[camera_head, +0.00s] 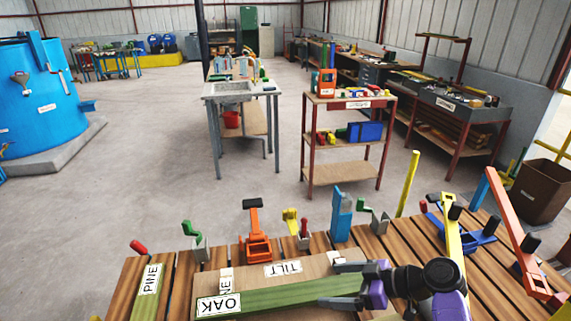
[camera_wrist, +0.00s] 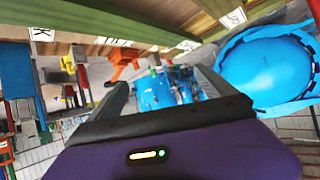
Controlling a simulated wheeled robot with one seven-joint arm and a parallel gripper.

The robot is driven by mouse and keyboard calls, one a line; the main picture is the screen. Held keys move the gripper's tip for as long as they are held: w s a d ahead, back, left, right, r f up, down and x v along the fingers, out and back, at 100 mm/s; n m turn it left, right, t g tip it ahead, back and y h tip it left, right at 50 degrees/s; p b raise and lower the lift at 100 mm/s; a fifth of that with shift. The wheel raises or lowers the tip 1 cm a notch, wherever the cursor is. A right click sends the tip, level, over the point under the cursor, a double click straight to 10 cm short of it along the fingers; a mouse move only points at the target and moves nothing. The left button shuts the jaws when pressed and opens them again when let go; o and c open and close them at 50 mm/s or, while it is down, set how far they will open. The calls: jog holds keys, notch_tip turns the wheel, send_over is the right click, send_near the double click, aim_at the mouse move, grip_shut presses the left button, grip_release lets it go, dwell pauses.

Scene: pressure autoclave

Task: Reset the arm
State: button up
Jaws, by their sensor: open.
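My gripper (camera_head: 328,283) is at the lower right in the head view, with a purple body and dark fingers pointing left over the slatted wooden bench (camera_head: 186,280). The fingers are apart with nothing held between them. A green board labelled OAK (camera_head: 265,303) lies below and left of the fingers; whether they touch it cannot be told. In the wrist view my gripper (camera_wrist: 155,85) shows two spread fingers, and the tilted picture puts the bench's boards along the top.
Orange (camera_head: 256,235), green (camera_head: 194,240) and blue (camera_head: 341,215) clamps stand along the bench's far edge. An orange-red bar (camera_head: 513,230) rises at right. Beyond are a shelf cart (camera_head: 350,145), a sink table (camera_head: 235,92) and a blue tank (camera_head: 40,105). Open floor lies left.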

jog(key=s+d+f+m+t+h, duration=0.1)
jog(key=d+f+m+t+h, duration=0.1)
jog(key=m, duration=0.1)
jog(key=s+d+f+m+t+h+b, duration=0.1)
jog(key=d+f+m+t+h, duration=0.1)
jog(key=d+m+t+h, duration=0.1)
jog(key=s+d+f+m+t+h+b, duration=0.1)
jog(key=d+f+m+t+h, duration=0.1)
jog(key=m, duration=0.1)
jog(key=shift+s+d+f+m+t, duration=0.15)
jog(key=shift+d+f+m+t, duration=0.15)
jog(key=shift+d+m, duration=0.1)
jog(key=s+h, duration=0.1)
jog(key=s+d+m+t, duration=0.1)
jog(key=s, duration=0.1)
jog(key=s+m+h+b, duration=0.1)
jog(key=s, duration=0.1)
jog(key=shift+d+h, duration=0.3)
jog(key=s+a+r+b, duration=0.1)
jog(key=s+r+b, duration=0.1)
jog(key=s, duration=1.5)
jog(key=s+a+r+t+h+b, duration=0.1)
jog(key=s+r+b, duration=0.2)
jog(key=s, duration=1.5)
jog(key=shift+s+r+b, duration=0.3)
jog(key=shift+r+b, duration=0.05)
jog(key=shift+b, duration=0.5)
